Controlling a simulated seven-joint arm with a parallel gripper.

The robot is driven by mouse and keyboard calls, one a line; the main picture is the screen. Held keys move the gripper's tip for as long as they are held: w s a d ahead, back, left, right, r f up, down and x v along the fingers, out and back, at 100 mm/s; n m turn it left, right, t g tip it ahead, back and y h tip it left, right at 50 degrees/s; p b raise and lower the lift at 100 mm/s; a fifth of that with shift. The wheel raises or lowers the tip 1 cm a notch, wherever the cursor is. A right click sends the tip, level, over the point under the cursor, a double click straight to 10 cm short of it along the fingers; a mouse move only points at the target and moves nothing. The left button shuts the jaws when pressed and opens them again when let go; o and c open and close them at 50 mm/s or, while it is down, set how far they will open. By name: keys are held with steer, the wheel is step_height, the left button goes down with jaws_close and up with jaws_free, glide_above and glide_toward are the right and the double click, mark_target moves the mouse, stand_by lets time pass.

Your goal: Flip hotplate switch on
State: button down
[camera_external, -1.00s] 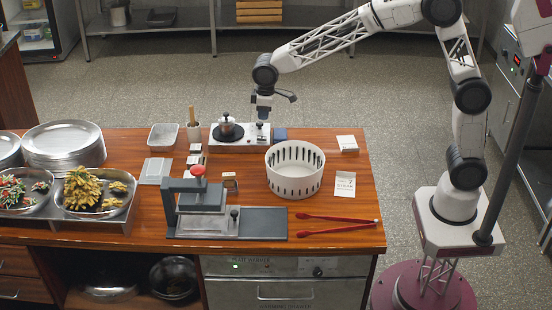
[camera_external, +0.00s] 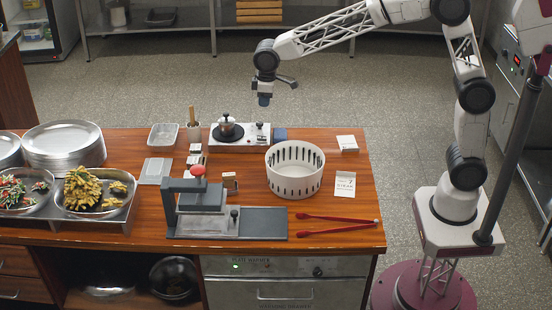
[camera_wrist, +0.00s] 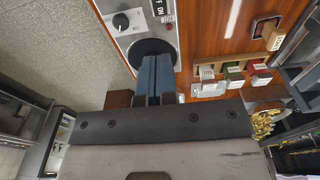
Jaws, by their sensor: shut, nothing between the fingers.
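The hotplate (camera_external: 248,141) is a pale flat unit at the back of the wooden counter. In the wrist view the hotplate (camera_wrist: 141,32) shows a black knob (camera_wrist: 121,21), a dark ON/OFF label (camera_wrist: 160,7) and a small reddish spot (camera_wrist: 168,28); the switch lever's position cannot be made out. My gripper (camera_external: 264,102) is above and behind the hotplate's right end, apart from it. Its blue-grey fingers (camera_wrist: 155,75) are shut and empty.
A white slotted basket (camera_external: 295,184) stands in front of the hotplate's right end. The space around my raised gripper is clear.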

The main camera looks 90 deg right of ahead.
mark_target(258, 138)
steer(key=shift+w+r, duration=0.15)
steer(key=shift+w, duration=0.05)
stand_by(0.3)
stand_by(0.4)
steer(key=f, duration=0.4)
steer(key=w+f, duration=0.1)
steer(key=f, duration=0.9)
steer(key=shift+w, duration=0.35)
